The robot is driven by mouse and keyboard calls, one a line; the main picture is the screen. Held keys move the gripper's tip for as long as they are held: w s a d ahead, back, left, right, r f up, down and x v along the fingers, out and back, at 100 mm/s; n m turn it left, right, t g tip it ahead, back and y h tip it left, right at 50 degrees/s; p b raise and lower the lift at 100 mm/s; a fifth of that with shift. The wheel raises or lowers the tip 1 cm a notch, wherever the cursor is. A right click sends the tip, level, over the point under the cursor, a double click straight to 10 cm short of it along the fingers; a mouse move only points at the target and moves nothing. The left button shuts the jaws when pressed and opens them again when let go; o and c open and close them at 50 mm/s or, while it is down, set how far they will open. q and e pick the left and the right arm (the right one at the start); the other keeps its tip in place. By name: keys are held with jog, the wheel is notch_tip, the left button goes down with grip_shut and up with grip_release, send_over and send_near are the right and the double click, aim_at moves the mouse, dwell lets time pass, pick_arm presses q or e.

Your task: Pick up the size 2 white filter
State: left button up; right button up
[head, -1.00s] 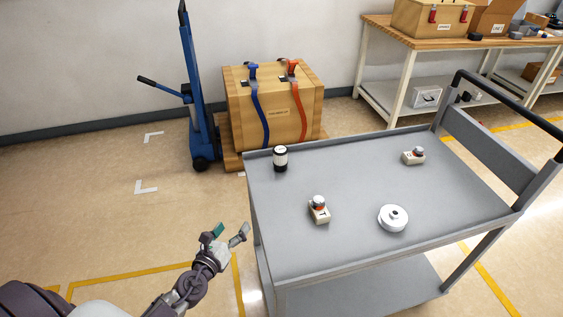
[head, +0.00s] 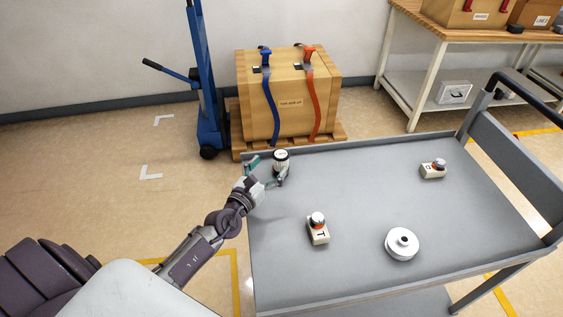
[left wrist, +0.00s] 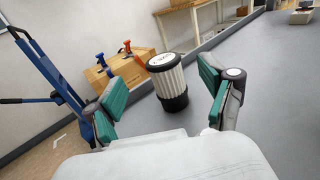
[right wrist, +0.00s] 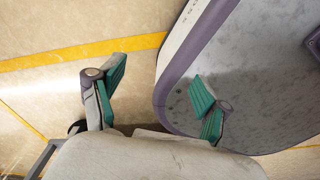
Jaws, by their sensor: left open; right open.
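A white ribbed filter (head: 281,160) with a dark base stands upright near the far left corner of the grey cart top (head: 345,190). In the left wrist view the filter (left wrist: 168,80) stands between the two open green-padded fingers, a little ahead of them, with a dark mark on its white top too small to read. My left gripper (head: 267,172) is open and empty, just in front of the filter. My right gripper (right wrist: 160,88) is open and empty in the right wrist view; it does not show in the head view.
On the cart are a white box with a round knob (head: 318,229), a similar box (head: 433,169) at the right and a white round disc (head: 401,243). A strapped wooden crate (head: 288,95) stands behind the cart. A blue lift (head: 209,90) is left of it.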

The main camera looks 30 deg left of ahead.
aim_at(276, 159)
pick_arm(q)
jog(key=w, duration=0.3)
jog(key=shift+w+d, duration=0.1)
jog(key=shift+w, duration=0.1)
jog(key=w, duration=0.2)
jog(key=shift+w+d+f, duration=0.1)
jog(key=shift+w+f, duration=0.1)
jog(key=shift+w, duration=0.4)
jog(key=c, duration=1)
jog(key=shift+c, duration=1.4)
pick_arm(e)
jog(key=shift+w+a, duration=0.15)
jog(key=shift+w, duration=0.35)
jog(key=shift+w+a, duration=0.15)
jog(key=shift+w, duration=0.35)
pick_arm(q)
jog(key=shift+r, duration=0.1)
